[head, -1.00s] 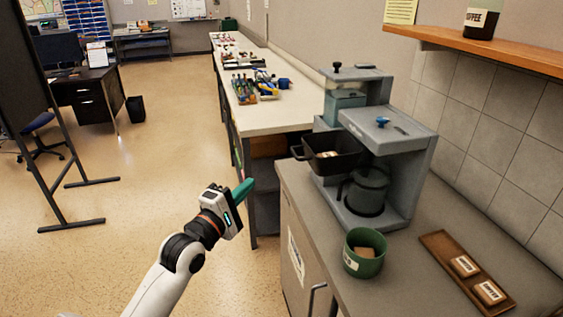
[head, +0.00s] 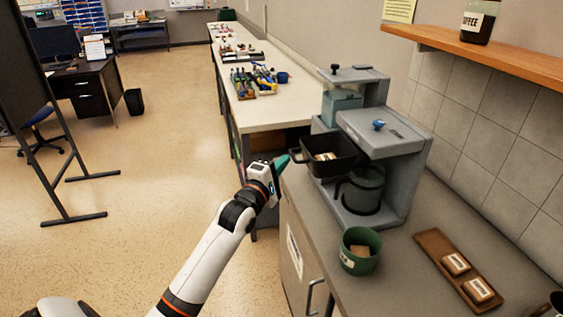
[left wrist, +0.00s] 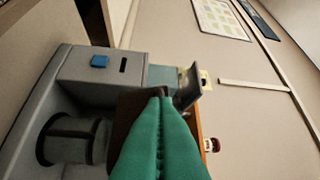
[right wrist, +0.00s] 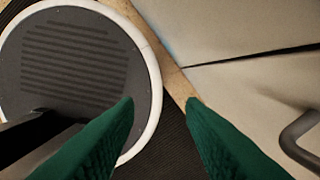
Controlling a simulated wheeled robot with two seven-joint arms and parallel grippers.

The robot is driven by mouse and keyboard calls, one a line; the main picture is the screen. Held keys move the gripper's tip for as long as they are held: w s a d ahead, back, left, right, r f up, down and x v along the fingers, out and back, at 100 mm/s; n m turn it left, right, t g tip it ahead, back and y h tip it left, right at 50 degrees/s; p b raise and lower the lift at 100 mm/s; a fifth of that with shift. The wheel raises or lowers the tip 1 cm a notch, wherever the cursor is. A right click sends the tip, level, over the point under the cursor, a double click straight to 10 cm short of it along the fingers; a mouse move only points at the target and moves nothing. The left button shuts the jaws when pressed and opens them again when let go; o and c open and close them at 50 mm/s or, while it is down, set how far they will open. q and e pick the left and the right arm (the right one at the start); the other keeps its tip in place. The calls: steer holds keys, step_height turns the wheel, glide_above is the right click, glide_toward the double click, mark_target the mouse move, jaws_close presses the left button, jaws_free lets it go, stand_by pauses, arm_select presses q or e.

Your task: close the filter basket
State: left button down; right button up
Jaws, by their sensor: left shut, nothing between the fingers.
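The black filter basket (head: 346,163) sticks out to the left from the grey coffee machine (head: 388,133), above the carafe (head: 364,190). Something pale lies in it. My left gripper (head: 284,161) is shut and empty, its teal fingertips close to the basket's outer handle end. I cannot tell whether they touch. In the left wrist view the shut fingertips (left wrist: 160,94) cover part of the dark basket (left wrist: 127,112), with the machine (left wrist: 85,72) behind. My right gripper (right wrist: 160,102) is open and empty in the right wrist view, low beside a cabinet front.
A green cup (head: 359,261) with a tan piece in it stands at the front of the counter. A brown tray (head: 434,242) with two labelled blocks lies to its right. A shelf (head: 500,48) with a coffee jar hangs above.

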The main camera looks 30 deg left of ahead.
arm_select(q)
steer(key=w+d, duration=0.6)
steer(key=w, duration=0.1)
steer(key=w+d, duration=0.3)
steer(key=w, duration=0.1)
steer(key=shift+d, duration=0.25)
steer(key=shift+w+r, duration=0.1)
steer(key=shift+r, duration=0.05)
steer(key=shift+d, duration=0.1)
